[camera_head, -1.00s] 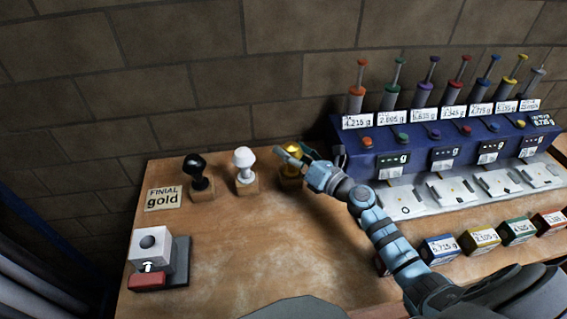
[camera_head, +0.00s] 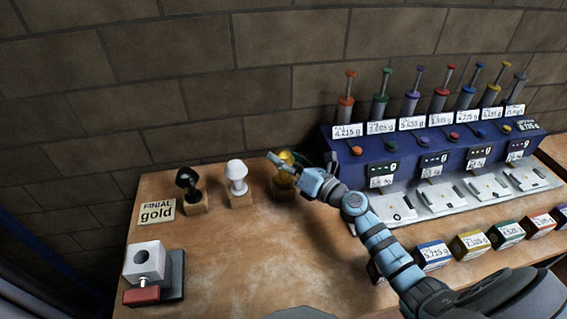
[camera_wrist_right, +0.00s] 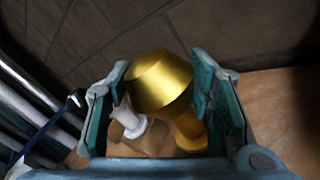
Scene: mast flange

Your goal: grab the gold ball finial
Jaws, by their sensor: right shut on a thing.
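The gold ball finial (camera_head: 286,158) is at the back of the wooden bench, above a small wooden block (camera_head: 282,190). My right gripper (camera_head: 281,166) is at its ball. In the right wrist view the shiny gold finial (camera_wrist_right: 161,82) sits between the two teal finger pads, and the gripper is shut on it. Its narrower neck and base run down behind the ball. I cannot tell whether its base still touches the block. My left gripper is not in view.
A white finial (camera_head: 236,173) and a black finial (camera_head: 188,181) stand on blocks to the left, beside a "FINIAL gold" card (camera_head: 157,212). A white cube fixture (camera_head: 145,262) is front left. A blue dispenser rack (camera_head: 400,150) stands right. The bench middle is clear.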

